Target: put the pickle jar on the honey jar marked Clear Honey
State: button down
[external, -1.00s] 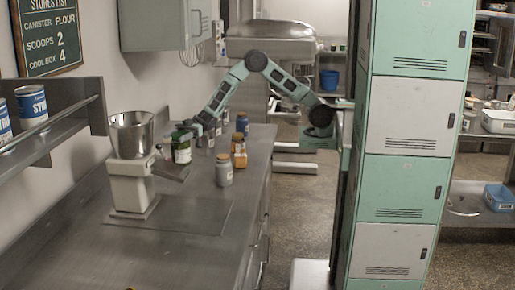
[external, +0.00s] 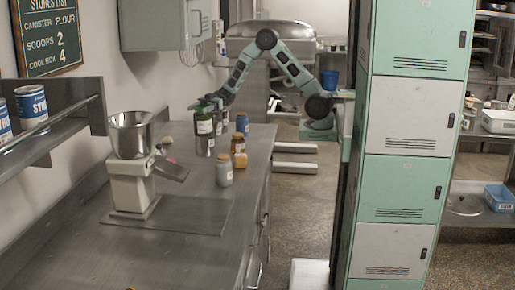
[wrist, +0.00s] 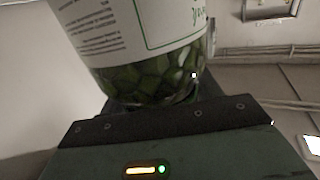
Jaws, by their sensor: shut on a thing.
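The pickle jar (external: 204,125), with a white label and dark green contents, is held upright or nearly so by my gripper (external: 209,106) above the steel counter. In the wrist view the pickle jar (wrist: 145,40) fills the top, with green pieces showing through its glass base. The fingertips are not clear there. An amber jar (external: 239,158) with a pale label stands to the right of the held jar. It may be the honey jar, but its label is too small to read. The held jar appears just above or in front of a grey canister (external: 205,147); I cannot tell whether they touch.
A grey jar with an orange lid (external: 224,170) stands in front of the amber jar. A blue container (external: 242,124) stands behind it. A white machine with a steel bowl (external: 132,133) is at left. The front of the counter (external: 180,260) is mostly clear.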

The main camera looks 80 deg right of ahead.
jog(key=s+d+r+p, duration=0.2)
jog(key=s+d+r, duration=0.1)
jog(key=s+d, duration=0.4)
jog(key=s+d+r+p, duration=0.2)
jog(key=s+d, duration=0.5)
notch_tip(320, 180, down, 9)
jog(key=p, duration=0.1)
jog(key=shift+w+d+p, duration=0.15)
jog(key=shift+w+p, duration=0.15)
jog(key=shift+f, duration=0.15)
jog(key=shift+c, duration=1.6)
grip_release()
jog(key=b+v, duration=0.4)
jog(key=v, duration=0.8)
